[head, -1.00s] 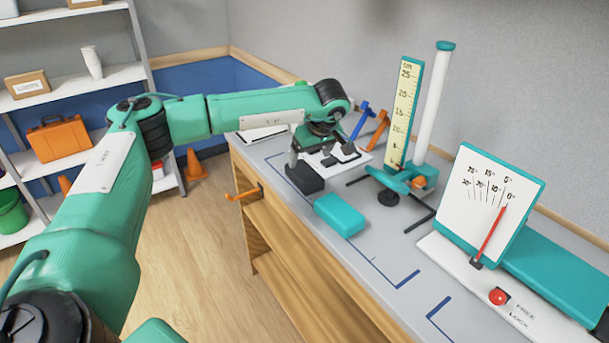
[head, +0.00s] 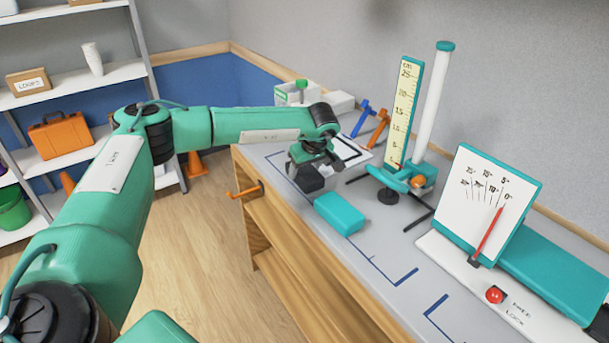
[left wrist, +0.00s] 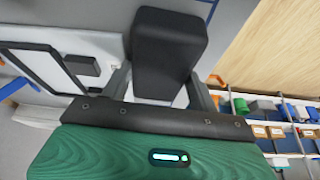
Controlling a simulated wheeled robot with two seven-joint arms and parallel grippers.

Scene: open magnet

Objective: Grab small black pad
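A black block (head: 307,178) with rounded edges sits at the table's left edge. It also shows large in the left wrist view (left wrist: 168,50). My left gripper (head: 318,160) is just above and behind it in the head view, hiding part of its top. In the left wrist view the fingers (left wrist: 162,85) are apart, one on each side of the block's near end; firm contact cannot be made out. My right gripper is not in view.
A teal block (head: 340,213) lies in front of the black block. A ruler stand (head: 402,180) with a white tube, and a dial board (head: 490,205), stand to the right. Blue and orange clamps (head: 370,125) are behind.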

